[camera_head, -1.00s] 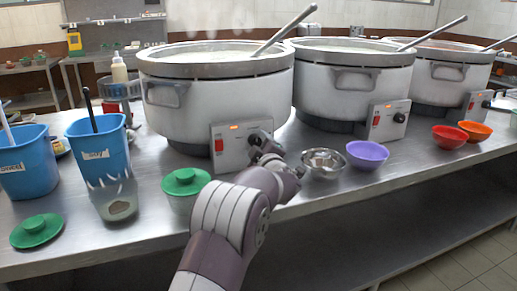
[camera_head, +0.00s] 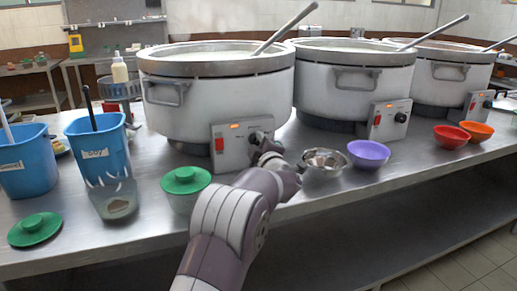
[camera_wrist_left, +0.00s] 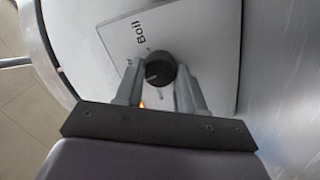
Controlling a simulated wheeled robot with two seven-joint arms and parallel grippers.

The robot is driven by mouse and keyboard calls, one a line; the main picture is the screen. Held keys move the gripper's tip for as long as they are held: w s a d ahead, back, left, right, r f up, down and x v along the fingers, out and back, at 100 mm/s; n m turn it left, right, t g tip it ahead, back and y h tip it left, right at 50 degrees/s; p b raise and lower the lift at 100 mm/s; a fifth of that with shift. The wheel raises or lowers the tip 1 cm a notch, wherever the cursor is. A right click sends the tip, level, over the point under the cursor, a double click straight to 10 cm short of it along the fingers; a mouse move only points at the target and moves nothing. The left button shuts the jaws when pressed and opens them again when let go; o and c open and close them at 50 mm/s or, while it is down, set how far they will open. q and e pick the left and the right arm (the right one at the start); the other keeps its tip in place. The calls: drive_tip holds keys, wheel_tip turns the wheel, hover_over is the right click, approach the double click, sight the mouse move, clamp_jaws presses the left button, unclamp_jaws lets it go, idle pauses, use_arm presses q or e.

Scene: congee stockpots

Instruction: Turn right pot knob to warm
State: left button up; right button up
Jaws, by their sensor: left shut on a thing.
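A large white pot (camera_head: 218,105) stands nearest in the head view, leftmost of several pots. Its control panel (camera_head: 231,141) has a lit orange light, a red switch and a dark knob. My left gripper (camera_head: 260,141) is at this knob and partly hides it. In the left wrist view, the fingers of my left gripper (camera_wrist_left: 160,82) are shut around the black knob (camera_wrist_left: 160,69). Other labels are mostly hidden by the fingers. My right gripper is not visible.
Two more white pots, a middle one (camera_head: 345,95) and a far one (camera_head: 437,83), stand to the right with their own panels. A metal bowl (camera_head: 324,164), a purple bowl (camera_head: 368,154) and a green-lidded container (camera_head: 185,188) sit near my left gripper on the steel table (camera_head: 150,241).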

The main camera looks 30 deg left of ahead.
use_arm(q)
drive_tip(key=n+b, duration=0.2)
drive_tip(key=shift+f+n, duration=0.35)
drive_tip(key=shift+n, duration=0.05)
drive_tip(key=n+b, duration=0.3)
drive_tip(key=shift+n+y+b, duration=0.3)
drive_tip(key=shift+b, duration=0.05)
drive_tip(key=n+b, duration=0.3)
drive_tip(key=n, duration=0.1)
drive_tip(key=shift+w+r+n+y+b, duration=0.15)
drive_tip(key=shift+n+y+b, duration=0.15)
drive_tip(key=shift+n+b, duration=0.75)
drive_tip(key=shift+n, duration=0.45)
drive_tip(key=o, duration=1)
drive_tip(key=shift+r, duration=0.1)
drive_tip(key=shift+o, duration=0.2)
